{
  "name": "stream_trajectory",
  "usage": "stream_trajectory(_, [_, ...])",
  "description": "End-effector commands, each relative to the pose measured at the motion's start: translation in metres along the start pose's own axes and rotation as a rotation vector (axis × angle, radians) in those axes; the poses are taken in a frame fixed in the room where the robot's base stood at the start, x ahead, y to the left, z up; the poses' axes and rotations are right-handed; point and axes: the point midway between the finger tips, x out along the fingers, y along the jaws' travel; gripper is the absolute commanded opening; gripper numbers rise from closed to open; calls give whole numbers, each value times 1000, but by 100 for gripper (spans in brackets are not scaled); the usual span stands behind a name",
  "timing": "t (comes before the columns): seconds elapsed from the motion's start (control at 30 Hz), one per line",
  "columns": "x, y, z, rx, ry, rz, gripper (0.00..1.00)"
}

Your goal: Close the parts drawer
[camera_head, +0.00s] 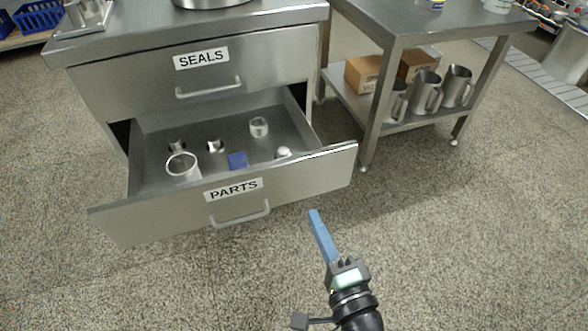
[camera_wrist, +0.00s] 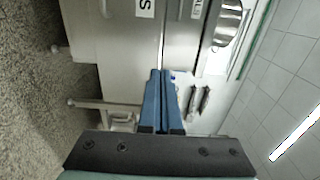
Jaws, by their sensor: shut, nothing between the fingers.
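The parts drawer (camera_head: 300,172) is pulled out in the head view, below the shut SEALS drawer (camera_head: 247,73). Its front carries a PARTS label and a bar handle (camera_head: 240,217). In the wrist view the shut fingers (camera_wrist: 160,73) point toward the steel cabinet (camera_wrist: 125,60), seen sideways.
To the right stands a steel table (camera_head: 400,22) with a lower shelf holding cardboard boxes (camera_head: 365,73) and metal jugs (camera_head: 457,86). Its near leg is close to the drawer's right end. The speckled floor in front of the drawer is clear.

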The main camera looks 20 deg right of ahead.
Motion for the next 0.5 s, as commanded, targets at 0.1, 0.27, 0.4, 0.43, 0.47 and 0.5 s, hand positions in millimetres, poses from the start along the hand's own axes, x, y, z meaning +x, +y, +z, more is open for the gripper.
stream_trajectory(0.1, [26,0,1,-2,-4,-4,0])
stream_trajectory(0.27, [59,0,1,-4,-3,-4,0])
stream_trajectory(0.4, [86,0,1,-5,-3,-3,0])
stream_trajectory(0.43, [90,0,1,-3,-3,-3,0])
stream_trajectory(0.47, [95,0,1,-5,-3,-3,0])
stream_trajectory(0.5, [100,0,1,-4,-3,-3,0])
